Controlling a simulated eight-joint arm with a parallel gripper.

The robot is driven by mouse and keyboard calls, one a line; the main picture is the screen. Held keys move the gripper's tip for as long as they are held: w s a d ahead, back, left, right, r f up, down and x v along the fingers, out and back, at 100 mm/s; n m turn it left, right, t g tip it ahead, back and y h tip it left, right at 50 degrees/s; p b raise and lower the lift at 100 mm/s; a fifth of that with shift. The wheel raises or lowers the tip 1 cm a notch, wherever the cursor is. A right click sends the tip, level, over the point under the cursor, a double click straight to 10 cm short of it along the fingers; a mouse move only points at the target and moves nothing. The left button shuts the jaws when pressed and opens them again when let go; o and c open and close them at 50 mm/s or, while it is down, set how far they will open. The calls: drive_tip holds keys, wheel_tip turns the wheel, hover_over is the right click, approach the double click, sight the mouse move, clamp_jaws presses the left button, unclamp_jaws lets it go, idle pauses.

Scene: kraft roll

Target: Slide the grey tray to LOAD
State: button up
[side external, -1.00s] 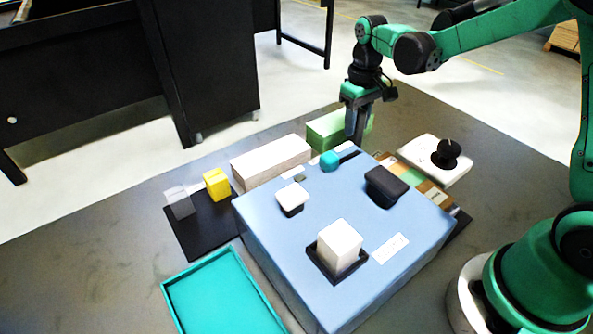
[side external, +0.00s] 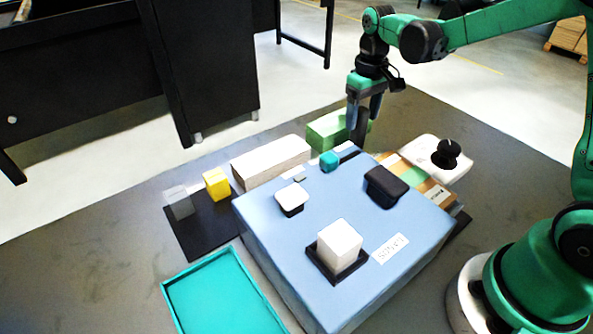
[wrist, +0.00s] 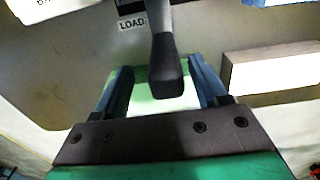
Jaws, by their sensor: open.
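My gripper (side external: 364,112) is open above the back edge of the blue box (side external: 330,195), near the green block (side external: 335,125). In the wrist view my gripper (wrist: 160,95) has a dark grey bar (wrist: 165,65) with a rounded end between its open fingers, apart from both. The bar shows below the fingers in the side view (side external: 359,132). A LOAD label (wrist: 132,23) lies to the left of the bar. I cannot clearly pick out a grey tray. A dark tray (side external: 314,264) under a white block (side external: 340,244) is on the box top.
On the box are a teal knob (side external: 329,161), a white-topped piece (side external: 291,199) and a black block (side external: 382,186). A beige block (side external: 270,162) and a dark mat (side external: 205,238) with yellow and grey cubes are left. A teal tray (side external: 215,285) is in front.

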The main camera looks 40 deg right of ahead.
drive_tip(key=shift+r, duration=2.15)
drive_tip(key=shift+s+a+r, duration=0.3)
drive_tip(key=shift+r, duration=0.05)
drive_tip(key=s+a+r+t, duration=0.2)
drive_tip(key=s+a+t, duration=0.1)
drive_tip(key=s, duration=0.1)
drive_tip(key=t, duration=0.4)
hover_over(375, 161)
drive_tip(key=shift+f, duration=0.6)
